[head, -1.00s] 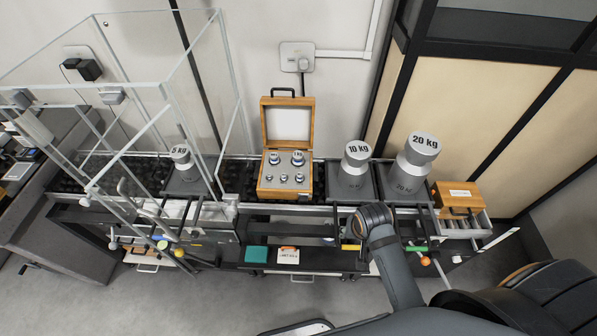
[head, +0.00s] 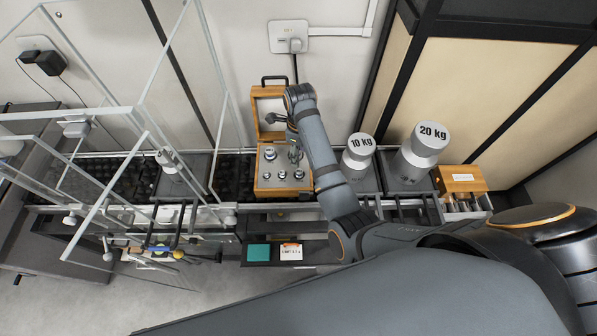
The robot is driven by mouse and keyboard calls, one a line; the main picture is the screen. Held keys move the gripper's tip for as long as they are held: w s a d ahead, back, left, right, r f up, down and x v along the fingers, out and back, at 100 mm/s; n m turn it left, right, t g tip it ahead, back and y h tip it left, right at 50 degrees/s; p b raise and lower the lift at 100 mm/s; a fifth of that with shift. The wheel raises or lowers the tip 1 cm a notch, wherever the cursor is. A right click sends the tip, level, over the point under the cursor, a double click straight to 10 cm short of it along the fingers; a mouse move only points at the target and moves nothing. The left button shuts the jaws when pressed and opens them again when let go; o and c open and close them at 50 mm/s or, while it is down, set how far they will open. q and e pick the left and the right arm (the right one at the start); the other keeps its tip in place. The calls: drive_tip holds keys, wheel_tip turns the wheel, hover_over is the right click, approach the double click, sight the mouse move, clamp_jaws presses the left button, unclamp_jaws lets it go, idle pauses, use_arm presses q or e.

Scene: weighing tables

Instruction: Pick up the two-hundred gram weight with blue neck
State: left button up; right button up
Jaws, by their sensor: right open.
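The weights sit in an open wooden box (head: 262,189) on the table, at the middle of the head view. A larger weight (head: 270,153) stands at the back left of the box, with what looks like blue at its neck. Several smaller weights (head: 282,174) stand in the front row. Their labels are too small to read, so I cannot tell which is the two-hundred gram one. My right gripper (head: 294,153) points down over the back right of the box, open, partly covering the weight there. Whether it touches that weight is unclear. My left gripper is not in view.
The box's raised lid (head: 259,112) stands behind, close to my right arm. The 10 kg weight (head: 357,152) and 20 kg weight (head: 421,150) stand to the right. A smaller wooden box (head: 462,178) is at far right. Clear panels with metal frames enclose the left side.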

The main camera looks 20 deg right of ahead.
hover_over(299, 171)
drive_tip(key=f, duration=0.4)
drive_tip(key=shift+w+d+f, duration=0.1)
drive_tip(key=shift+w+f, duration=0.05)
drive_tip(key=shift+w, duration=0.1)
drive_tip(key=shift+f, duration=0.2)
drive_tip(key=shift+s+f+p, duration=0.15)
drive_tip(key=shift+f+p, duration=0.3)
drive_tip(key=shift+p, duration=0.05)
wheel_tip(299, 171, down, 4)
drive_tip(key=shift+f, duration=0.1)
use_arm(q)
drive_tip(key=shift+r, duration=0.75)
use_arm(e)
drive_tip(key=shift+s, duration=0.1)
clamp_jaws()
